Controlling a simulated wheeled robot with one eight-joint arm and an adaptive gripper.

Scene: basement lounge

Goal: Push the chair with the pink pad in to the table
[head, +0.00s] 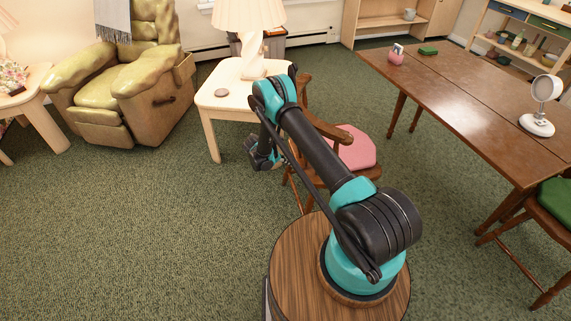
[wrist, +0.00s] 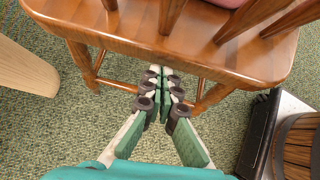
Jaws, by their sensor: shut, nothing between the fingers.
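The wooden chair with the pink pad (head: 357,148) stands in the middle of the head view, partly hidden behind my arm. The brown wooden table (head: 450,95) is to its right, with carpet between them. My gripper (head: 262,160) is on the chair's left side, low down. In the wrist view my gripper (wrist: 163,72) is shut and empty, with its fingertips at the edge of the chair's wooden seat (wrist: 190,40). I cannot tell whether they touch it. A sliver of the pink pad shows at the top of the wrist view.
A cream side table (head: 235,95) with a lamp (head: 250,30) stands close behind the chair. A green recliner (head: 130,85) is at the left. A chair with a green pad (head: 555,200) is at the right. Green carpet lies open at front left.

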